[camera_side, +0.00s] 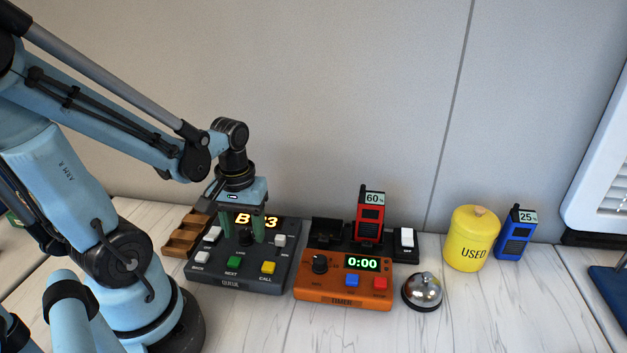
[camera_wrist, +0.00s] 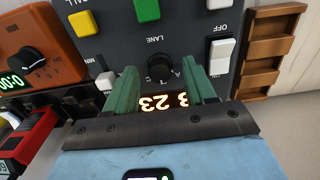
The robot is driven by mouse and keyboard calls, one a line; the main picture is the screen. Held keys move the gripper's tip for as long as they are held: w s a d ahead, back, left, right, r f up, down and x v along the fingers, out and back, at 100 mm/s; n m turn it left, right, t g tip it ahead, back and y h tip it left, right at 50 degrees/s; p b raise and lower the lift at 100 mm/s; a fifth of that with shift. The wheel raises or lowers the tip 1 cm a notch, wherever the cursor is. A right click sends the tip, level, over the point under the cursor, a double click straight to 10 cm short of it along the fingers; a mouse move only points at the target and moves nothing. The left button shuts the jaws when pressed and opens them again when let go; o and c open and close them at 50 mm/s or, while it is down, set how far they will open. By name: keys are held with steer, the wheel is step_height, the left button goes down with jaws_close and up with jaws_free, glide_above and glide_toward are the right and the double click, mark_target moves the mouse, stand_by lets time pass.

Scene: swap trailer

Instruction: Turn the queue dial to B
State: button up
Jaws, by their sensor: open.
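The queue box (camera_side: 217,281) is a dark grey panel with a lit display reading "B" and digits, partly hidden by my gripper; the wrist view shows "23" in it. Its small black dial (camera_wrist: 160,67), marked LANE, sits mid-panel, with letters around it; an "A" and what may be a "C" show. The dial also shows in the side view (camera_side: 246,238). My gripper (camera_wrist: 164,82) points down over the box with its green fingers apart, one on each side of the dial. It is open; I cannot tell whether the fingers touch the dial.
Green (camera_side: 234,262), yellow (camera_side: 268,267) and white buttons surround the dial. An orange timer (camera_side: 343,293) reading 0:00 stands right of the box. Further right are a red radio (camera_side: 370,215), bell (camera_side: 422,291), yellow USED jar (camera_side: 474,238) and blue radio (camera_side: 515,235). A wooden rack (camera_side: 187,233) is left.

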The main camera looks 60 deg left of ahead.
mark_target(245, 232)
step_height(245, 232, up, 12)
stand_by(0.9)
steer(key=w+d+f+m+t, duration=0.2)
steer(key=w+d+m+t, duration=0.5)
steer(key=w+d+m, duration=0.1)
steer(key=shift+d+f+m, duration=0.3)
steer(key=shift+d+m, duration=0.2)
steer(key=shift+d, duration=0.05)
steer(key=shift+c, duration=0.2)
stand_by(0.7)
